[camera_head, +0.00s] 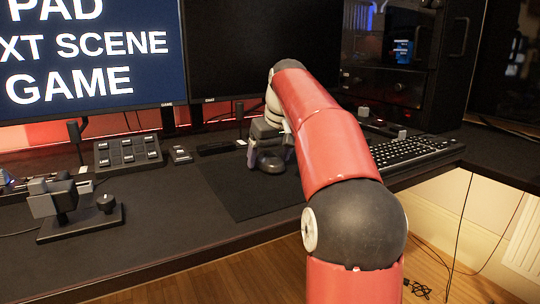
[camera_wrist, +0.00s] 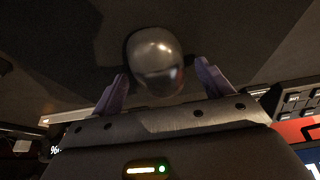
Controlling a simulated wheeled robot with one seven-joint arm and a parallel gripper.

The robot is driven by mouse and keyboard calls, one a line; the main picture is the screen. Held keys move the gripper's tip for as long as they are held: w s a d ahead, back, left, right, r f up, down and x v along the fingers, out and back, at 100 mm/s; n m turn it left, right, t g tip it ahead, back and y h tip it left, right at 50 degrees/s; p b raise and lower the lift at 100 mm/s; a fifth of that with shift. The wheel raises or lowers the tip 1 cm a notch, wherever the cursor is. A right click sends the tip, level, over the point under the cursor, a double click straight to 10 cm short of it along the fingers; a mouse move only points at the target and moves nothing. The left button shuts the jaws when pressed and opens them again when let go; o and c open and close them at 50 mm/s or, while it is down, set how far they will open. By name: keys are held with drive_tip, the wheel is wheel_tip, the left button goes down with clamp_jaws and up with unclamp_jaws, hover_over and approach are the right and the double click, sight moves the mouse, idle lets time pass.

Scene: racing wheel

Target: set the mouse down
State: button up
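The mouse (camera_wrist: 155,58) is a dark, glossy, rounded shape in the wrist view. In the head view the mouse (camera_head: 271,163) shows below my gripper, on or just over the dark mouse pad (camera_head: 240,198); I cannot tell if it touches the pad. My gripper (camera_wrist: 163,70) points down, with one purple finger on each side of the mouse. The fingers stand apart, with a visible gap on the right side and the left finger very near the mouse.
A black keyboard (camera_head: 410,151) lies to the right of the pad. A button box (camera_head: 128,150) and a small dark device (camera_head: 180,154) stand to the left. A lever unit (camera_head: 75,208) is at the front left. Monitors (camera_head: 90,55) stand behind.

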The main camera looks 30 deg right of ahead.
drive_tip(key=shift+r, duration=0.1)
drive_tip(key=p+v, duration=0.4)
drive_tip(key=v, duration=0.8)
idle(0.4)
